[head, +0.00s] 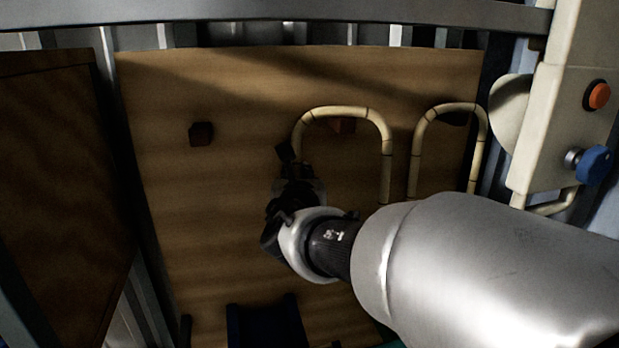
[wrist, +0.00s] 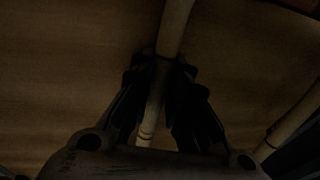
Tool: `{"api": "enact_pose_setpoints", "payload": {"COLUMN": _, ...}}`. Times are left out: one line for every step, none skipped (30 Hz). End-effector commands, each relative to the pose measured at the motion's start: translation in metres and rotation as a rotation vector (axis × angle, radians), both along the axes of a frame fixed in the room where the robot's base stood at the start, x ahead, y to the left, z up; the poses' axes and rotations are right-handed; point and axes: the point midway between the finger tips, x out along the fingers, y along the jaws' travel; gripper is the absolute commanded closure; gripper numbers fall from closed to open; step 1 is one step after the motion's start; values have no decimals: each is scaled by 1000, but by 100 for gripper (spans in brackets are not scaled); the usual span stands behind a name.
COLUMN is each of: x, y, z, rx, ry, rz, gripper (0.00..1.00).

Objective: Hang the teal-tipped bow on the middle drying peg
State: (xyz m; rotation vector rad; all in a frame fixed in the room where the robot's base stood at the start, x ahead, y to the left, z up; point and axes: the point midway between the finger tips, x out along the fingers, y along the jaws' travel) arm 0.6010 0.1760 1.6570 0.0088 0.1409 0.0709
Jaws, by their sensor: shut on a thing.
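My gripper (head: 288,158) is shut on one leg of a pale rattan bow (head: 388,150), at the bow's left side. The bow is an upside-down U with dark bands. In the wrist view the held rod (wrist: 175,25) runs between my gripper's fingers (wrist: 160,78). I cannot tell whether the crown touches the peg. No teal tip is visible; the held leg's lower end is hidden behind my gripper in the head view.
A second rattan bow (head: 416,150) hangs at the right peg (head: 455,118), close beside the held bow. The left peg (head: 201,133) is bare. The pegs are on a wooden board (head: 230,210). A cream box with an orange button (head: 597,95) and blue knob (head: 595,165) stands right.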

Motion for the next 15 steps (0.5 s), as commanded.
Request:
{"api": "enact_pose_setpoints", "payload": {"x": 0, "y": 0, "z": 0, "rx": 0, "ry": -1, "rz": 0, "gripper": 100}}
{"api": "enact_pose_setpoints", "payload": {"x": 0, "y": 0, "z": 0, "rx": 0, "ry": -1, "rz": 0, "gripper": 100}}
{"api": "enact_pose_setpoints", "payload": {"x": 0, "y": 0, "z": 0, "rx": 0, "ry": -1, "rz": 0, "gripper": 84}}
{"api": "enact_pose_setpoints", "payload": {"x": 0, "y": 0, "z": 0, "rx": 0, "ry": -1, "rz": 0, "gripper": 82}}
{"api": "enact_pose_setpoints", "payload": {"x": 0, "y": 0, "z": 0, "rx": 0, "ry": -1, "rz": 0, "gripper": 80}}
{"api": "enact_pose_setpoints", "payload": {"x": 0, "y": 0, "z": 0, "rx": 0, "ry": -1, "rz": 0, "gripper": 77}}
{"api": "enact_pose_setpoints", "payload": {"x": 0, "y": 0, "z": 0, "rx": 0, "ry": -1, "rz": 0, "gripper": 75}}
{"api": "enact_pose_setpoints", "payload": {"x": 0, "y": 0, "z": 0, "rx": 0, "ry": -1, "rz": 0, "gripper": 73}}
{"api": "enact_pose_setpoints", "payload": {"x": 0, "y": 0, "z": 0, "rx": 0, "ry": -1, "rz": 0, "gripper": 71}}
{"api": "enact_pose_setpoints", "payload": {"x": 0, "y": 0, "z": 0, "rx": 0, "ry": 0, "rz": 0, "gripper": 69}}
{"api": "enact_pose_setpoints", "payload": {"x": 0, "y": 0, "z": 0, "rx": 0, "ry": 0, "rz": 0, "gripper": 67}}
{"api": "enact_pose_setpoints", "payload": {"x": 0, "y": 0, "z": 0, "rx": 0, "ry": 0, "rz": 0, "gripper": 64}}
{"api": "enact_pose_setpoints", "payload": {"x": 0, "y": 0, "z": 0, "rx": 0, "ry": 0, "rz": 0, "gripper": 62}}
{"api": "enact_pose_setpoints", "payload": {"x": 0, "y": 0, "z": 0, "rx": 0, "ry": 0, "rz": 0, "gripper": 61}}
{"api": "enact_pose_setpoints", "payload": {"x": 0, "y": 0, "z": 0, "rx": 0, "ry": 0, "rz": 0, "gripper": 61}}
